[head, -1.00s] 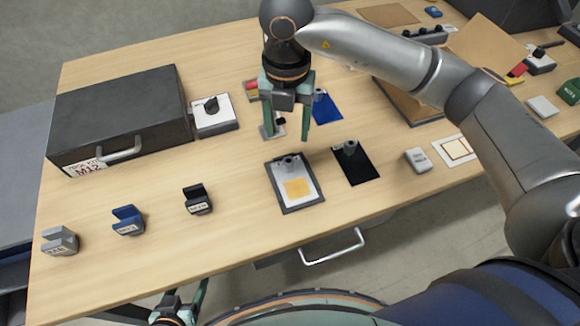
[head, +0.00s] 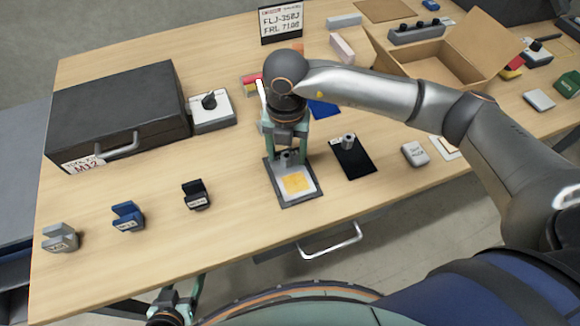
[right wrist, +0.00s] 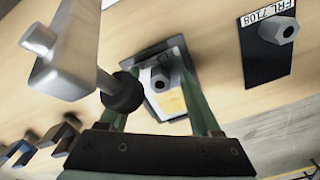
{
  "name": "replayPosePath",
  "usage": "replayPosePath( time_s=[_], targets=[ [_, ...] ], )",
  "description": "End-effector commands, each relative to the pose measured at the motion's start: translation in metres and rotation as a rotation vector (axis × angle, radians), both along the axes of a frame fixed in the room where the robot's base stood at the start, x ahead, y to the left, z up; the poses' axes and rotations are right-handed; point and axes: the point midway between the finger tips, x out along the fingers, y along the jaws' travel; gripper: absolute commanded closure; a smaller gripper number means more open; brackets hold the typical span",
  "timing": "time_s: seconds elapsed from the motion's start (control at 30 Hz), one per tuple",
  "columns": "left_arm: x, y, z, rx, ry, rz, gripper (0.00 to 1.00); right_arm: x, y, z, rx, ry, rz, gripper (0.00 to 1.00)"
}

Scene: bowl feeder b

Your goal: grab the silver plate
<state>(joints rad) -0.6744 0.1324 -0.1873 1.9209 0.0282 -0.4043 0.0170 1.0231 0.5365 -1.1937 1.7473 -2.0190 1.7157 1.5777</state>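The silver plate (head: 292,199) lies flat on the table, grey-edged with a pale face, a yellow-orange square and a round metal knob. It also shows in the right wrist view (right wrist: 148,98), with the knob (right wrist: 160,80) near the middle. My right gripper (head: 288,160) is over the plate's far end, open, its fingers appearing on either side of the knob. I cannot tell whether they touch it. My left gripper (head: 176,306) is at the bottom edge of the head view, away from the plate; its opening is unclear.
A black plate (head: 353,165) with a knob lies just right of the silver one. A blue plate (head: 323,109) is behind. A lever with a black ball (right wrist: 122,92) looms close in the right wrist view. Grey, blue and black holders (head: 196,197) stand at left; table around them is clear.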

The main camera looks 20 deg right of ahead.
Motion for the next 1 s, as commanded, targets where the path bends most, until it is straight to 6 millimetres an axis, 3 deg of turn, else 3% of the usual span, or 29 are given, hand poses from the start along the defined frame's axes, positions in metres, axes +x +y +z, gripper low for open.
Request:
replayPosePath(
  time_s=[0.07,0.57,1.0],
  targets=[
    [0.0000,-0.0002,-0.0001,0.000,0.000,0.000,0.28,0.0001,0.0002,0.0003,0.000,0.000,0.000,0.44],
    [-0.0002,-0.0012,-0.0001,-0.001,0.001,-0.002,0.28,0.0002,0.0001,0.0007,0.000,0.000,0.000,1.00],
    [-0.0005,-0.0018,0.0000,-0.002,0.001,-0.002,0.28,0.0004,0.0003,0.0011,0.000,-0.001,0.000,1.00]
  ],
)
